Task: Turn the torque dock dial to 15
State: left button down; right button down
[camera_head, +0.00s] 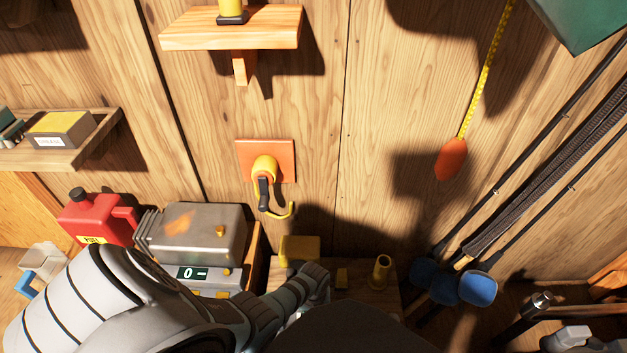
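A grey metal box (198,238) with an orange mark on top stands on the bench at lower left. A small dark panel (192,273) on its front shows a white 0 and a dash. I cannot make out a dial marked 15. My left arm comes in from the lower left, passing in front of the box's lower part. Its grey end (312,284) is beside a yellow block (300,249); I cannot tell whether they touch. The fingertips are not clear, so open or shut cannot be told. My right gripper is not recognisable in view.
A red fuel can (95,222) stands left of the box. A yellow cylinder (382,272) stands on the bench to the right. An orange plate with a yellow hook (265,168) is on the wall above. Rods with blue ends (478,288) lean at right.

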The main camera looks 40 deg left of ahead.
pick_arm(q)
jog(key=shift+n, duration=0.3)
jog(key=c, duration=1.3)
grip_release()
jog(key=shift+r, duration=0.1)
notch_tip(320, 180, up, 12)
